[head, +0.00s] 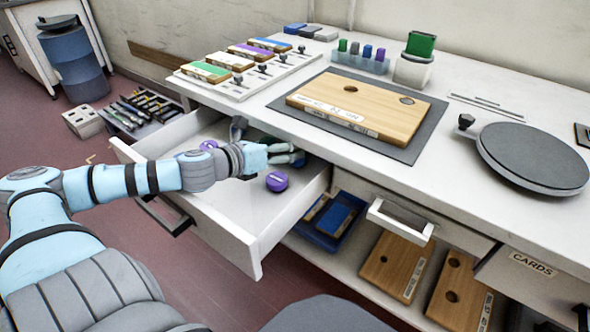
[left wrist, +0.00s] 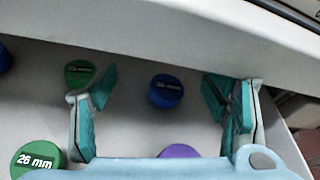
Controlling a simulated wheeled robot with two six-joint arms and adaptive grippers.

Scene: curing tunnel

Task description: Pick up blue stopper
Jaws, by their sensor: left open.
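My left gripper (left wrist: 160,86) is open, with one finger on each side of the blue stopper and a gap to both. In the head view my left gripper (head: 288,154) reaches into the open drawer (head: 242,215) under the counter edge. My right gripper is not in view.
A green stopper (left wrist: 79,72) sits close by the left finger. A larger green "26 mm" stopper (left wrist: 38,158) and a purple stopper (left wrist: 180,151) lie near. Another blue stopper (left wrist: 4,58) is cut off at the left edge. The counter (head: 262,100) overhangs the drawer's back.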

